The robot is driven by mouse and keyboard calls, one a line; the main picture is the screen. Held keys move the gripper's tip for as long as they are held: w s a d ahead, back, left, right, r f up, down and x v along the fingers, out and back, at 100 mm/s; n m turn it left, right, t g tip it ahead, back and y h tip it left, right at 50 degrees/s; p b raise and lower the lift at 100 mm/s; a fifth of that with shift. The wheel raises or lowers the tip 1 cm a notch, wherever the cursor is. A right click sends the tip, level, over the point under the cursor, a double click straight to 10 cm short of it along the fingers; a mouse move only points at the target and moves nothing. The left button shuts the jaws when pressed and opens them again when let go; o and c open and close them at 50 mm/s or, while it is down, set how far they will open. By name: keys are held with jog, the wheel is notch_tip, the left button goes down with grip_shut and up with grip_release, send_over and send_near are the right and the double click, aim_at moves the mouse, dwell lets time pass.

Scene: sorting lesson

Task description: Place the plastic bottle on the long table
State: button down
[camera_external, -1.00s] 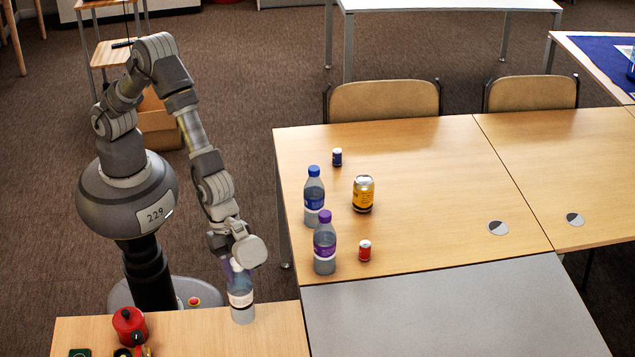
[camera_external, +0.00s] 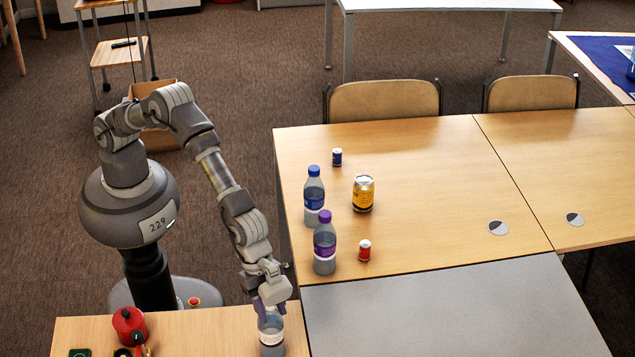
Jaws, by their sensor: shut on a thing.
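The held plastic bottle (camera_external: 272,339) is greyish with a pale label band. It hangs upright under my gripper (camera_external: 271,304), whose fingers are shut around its upper part and hide its cap. It shows in front of the right end of the near wooden table (camera_external: 205,331); I cannot tell whether its base touches the top. The long wooden table (camera_external: 430,170) stands to the right, with joined sections. On its left part stand a blue-capped bottle (camera_external: 314,196) and a purple-capped bottle (camera_external: 324,248), both upright and apart from my gripper.
A yellow can (camera_external: 363,194), a small blue can (camera_external: 337,157) and a small red can (camera_external: 364,250) stand near those bottles. A grey table (camera_external: 450,310) adjoins in front. A red pot (camera_external: 129,326) stands on the near table's left. The wooden top right of the cans is mostly clear.

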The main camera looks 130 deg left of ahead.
jog(key=shift+f, duration=0.1)
jog(key=c, duration=0.6)
grip_release()
